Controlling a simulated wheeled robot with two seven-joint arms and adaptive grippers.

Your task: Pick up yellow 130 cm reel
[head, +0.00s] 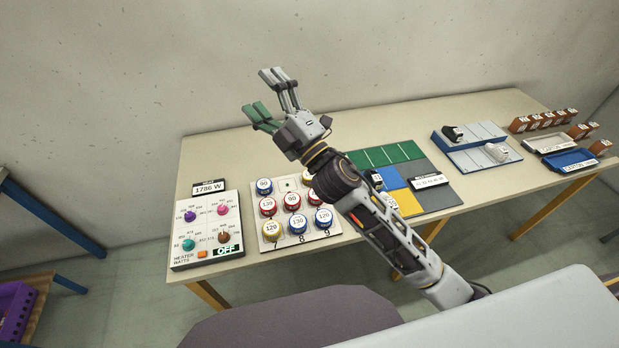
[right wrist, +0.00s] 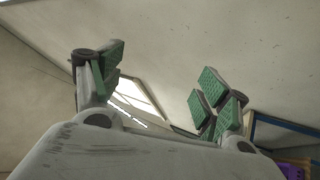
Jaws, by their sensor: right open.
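The reels sit in rows on a white board (head: 334,231) on the table. One yellow reel (head: 271,231) at the front left seems to read 120. Another reel (head: 307,178) at the back right looks yellow; my right gripper and arm are close to it in the picture, and I cannot read its number. My right gripper (head: 259,90) is raised behind and above the board in the head view, open and empty, fingers pointing up left. My left gripper is out of view.
Left of the board stands a heater panel (head: 207,228) with knobs and a 1786 W display (head: 209,187). A dark seat (head: 290,320) is in front.

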